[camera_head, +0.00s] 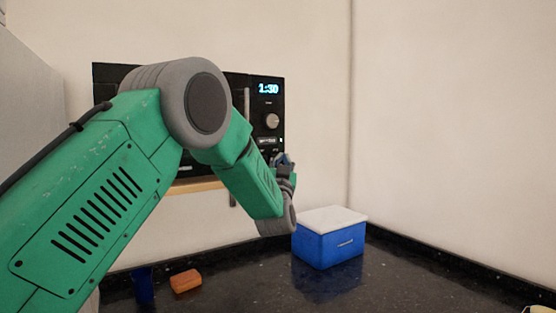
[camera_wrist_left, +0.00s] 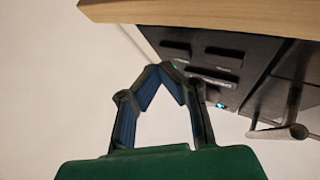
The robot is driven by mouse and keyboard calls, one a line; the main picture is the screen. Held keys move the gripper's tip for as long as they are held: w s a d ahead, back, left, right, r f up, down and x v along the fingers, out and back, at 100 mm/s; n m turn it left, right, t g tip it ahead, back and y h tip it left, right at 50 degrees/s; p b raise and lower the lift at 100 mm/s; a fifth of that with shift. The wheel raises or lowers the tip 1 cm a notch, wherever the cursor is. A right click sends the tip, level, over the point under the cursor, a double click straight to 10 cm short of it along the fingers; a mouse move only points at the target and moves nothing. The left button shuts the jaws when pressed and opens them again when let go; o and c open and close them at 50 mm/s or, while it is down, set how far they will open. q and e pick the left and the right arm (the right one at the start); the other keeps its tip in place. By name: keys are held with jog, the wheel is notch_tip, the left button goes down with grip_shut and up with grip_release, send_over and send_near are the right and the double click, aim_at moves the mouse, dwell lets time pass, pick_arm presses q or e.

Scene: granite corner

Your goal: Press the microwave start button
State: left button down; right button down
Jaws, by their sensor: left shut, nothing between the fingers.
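The black microwave (camera_head: 236,84) stands on a wooden shelf, with my left arm hiding much of its front. Its display reads 1:30, above a round knob (camera_head: 272,121) and a row of small buttons (camera_head: 267,141). My left gripper (camera_head: 284,158) is at the lower part of the control panel. In the left wrist view its fingers (camera_wrist_left: 165,72) are shut and empty, with the tips beside the dark panel buttons (camera_wrist_left: 222,58). I cannot tell which button is start, or whether the tips touch the panel. My right gripper is not in view.
The wooden shelf (camera_head: 197,187) edge lies just below the panel. On the dark granite counter (camera_head: 405,280) stand a blue cooler box (camera_head: 328,247) with a white lid, an orange block (camera_head: 186,281) and a blue cup (camera_head: 143,286). The right part of the counter is mostly clear.

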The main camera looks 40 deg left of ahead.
pick_arm(q)
jog(key=shift+a, duration=0.15)
jog(key=shift+w+a+r, duration=0.1)
jog(key=shift+a, duration=0.2)
